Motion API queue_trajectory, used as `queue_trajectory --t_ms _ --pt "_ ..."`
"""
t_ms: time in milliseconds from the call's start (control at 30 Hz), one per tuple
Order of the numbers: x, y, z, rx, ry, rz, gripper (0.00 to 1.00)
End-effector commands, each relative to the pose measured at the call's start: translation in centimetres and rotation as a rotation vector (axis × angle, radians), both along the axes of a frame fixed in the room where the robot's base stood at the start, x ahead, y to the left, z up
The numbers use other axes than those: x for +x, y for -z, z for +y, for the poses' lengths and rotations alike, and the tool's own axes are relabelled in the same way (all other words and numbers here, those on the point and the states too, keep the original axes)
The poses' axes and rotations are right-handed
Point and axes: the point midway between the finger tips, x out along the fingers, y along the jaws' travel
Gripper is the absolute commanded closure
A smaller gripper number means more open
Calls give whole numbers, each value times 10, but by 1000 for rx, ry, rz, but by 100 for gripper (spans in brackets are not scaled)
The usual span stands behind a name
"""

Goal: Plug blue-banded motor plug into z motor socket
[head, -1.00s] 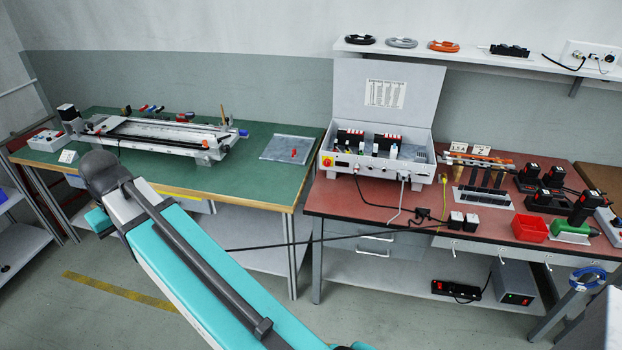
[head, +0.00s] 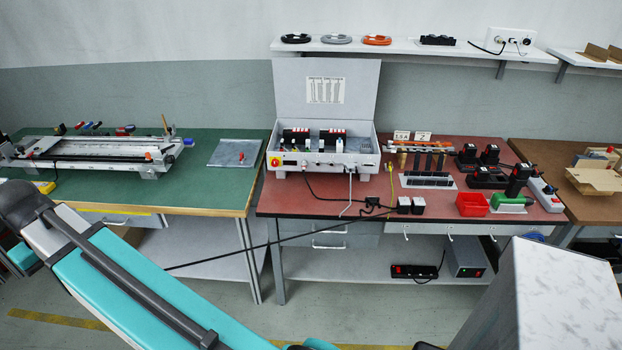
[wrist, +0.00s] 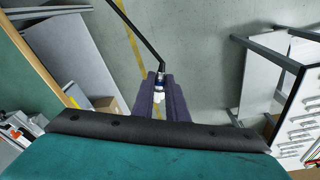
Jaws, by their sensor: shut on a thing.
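In the wrist view my gripper (wrist: 160,90) has its dark fingers close together around a small plug (wrist: 158,97). The head view shows my arm, but not my gripper or the plug. The gantry (head: 100,152) lies on the green bench at the left. I cannot make out the z motor socket in either view.
The open grey control box (head: 325,158) stands on the red bench (head: 300,200). A dark cable (head: 270,243) stretches from that bench down to the left, behind my arm. A red bin (head: 472,204) and a metal plate (head: 233,153) lie on the benches. Floor is clear in front.

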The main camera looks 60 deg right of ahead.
Motion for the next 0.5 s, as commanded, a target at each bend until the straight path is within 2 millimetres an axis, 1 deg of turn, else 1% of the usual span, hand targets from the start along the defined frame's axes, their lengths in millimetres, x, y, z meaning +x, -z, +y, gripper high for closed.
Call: queue_trajectory --t_ms 33,67,167,267,500 --pt "7 -1 -3 10 7 -10 100" --pt "8 -1 -8 9 15 -9 100" --pt "14 1 -32 4 51 -4 100" --pt "19 4 -61 -4 97 1 100" --pt "25 13 -143 -21 219 19 100"
